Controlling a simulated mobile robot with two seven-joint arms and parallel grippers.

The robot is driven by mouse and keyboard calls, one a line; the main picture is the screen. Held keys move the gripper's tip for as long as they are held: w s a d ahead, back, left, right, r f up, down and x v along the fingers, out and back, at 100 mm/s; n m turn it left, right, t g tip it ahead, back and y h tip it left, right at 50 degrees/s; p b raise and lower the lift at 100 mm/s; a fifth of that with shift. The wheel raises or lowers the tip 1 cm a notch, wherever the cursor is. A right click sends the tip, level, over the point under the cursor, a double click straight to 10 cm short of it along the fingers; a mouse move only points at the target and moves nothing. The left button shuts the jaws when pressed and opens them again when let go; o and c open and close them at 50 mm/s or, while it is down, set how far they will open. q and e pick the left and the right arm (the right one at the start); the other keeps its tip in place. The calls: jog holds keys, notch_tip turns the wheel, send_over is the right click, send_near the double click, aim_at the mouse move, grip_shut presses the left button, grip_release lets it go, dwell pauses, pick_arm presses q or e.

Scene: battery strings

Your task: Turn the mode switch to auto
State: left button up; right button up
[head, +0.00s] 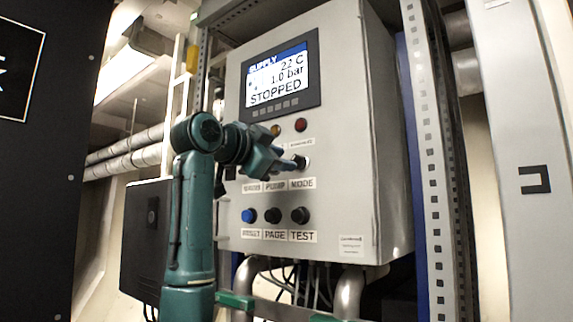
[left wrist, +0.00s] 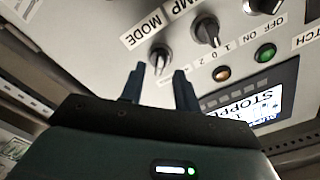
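The mode switch (head: 302,161) is a rotary knob on the grey cabinet's front, above the MODE label (head: 301,184). In the left wrist view the knob (left wrist: 159,57) shows upside down beside its label, just beyond the gap between my fingertips. My left gripper (head: 292,163) is at the panel in front of the knob, partly covering it. In the left wrist view its two fingers (left wrist: 159,70) are apart with nothing clearly between them; contact with the knob cannot be told. The knob's exact pointing is too small to tell. My right gripper is not in view.
The pump knob (left wrist: 206,30) is close beside the mode knob. A display (head: 279,78) reads STOPPED, with an amber lamp (head: 275,130) and a red lamp (head: 301,125) below. A blue button (head: 249,215) and two black buttons sit lower. A perforated post (head: 432,150) stands right.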

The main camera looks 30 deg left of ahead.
pick_arm(q)
jog(key=s+b, duration=0.2)
jog(key=s, duration=0.8)
jog(key=shift+s+a, duration=0.25)
jog(key=shift+a, duration=0.2)
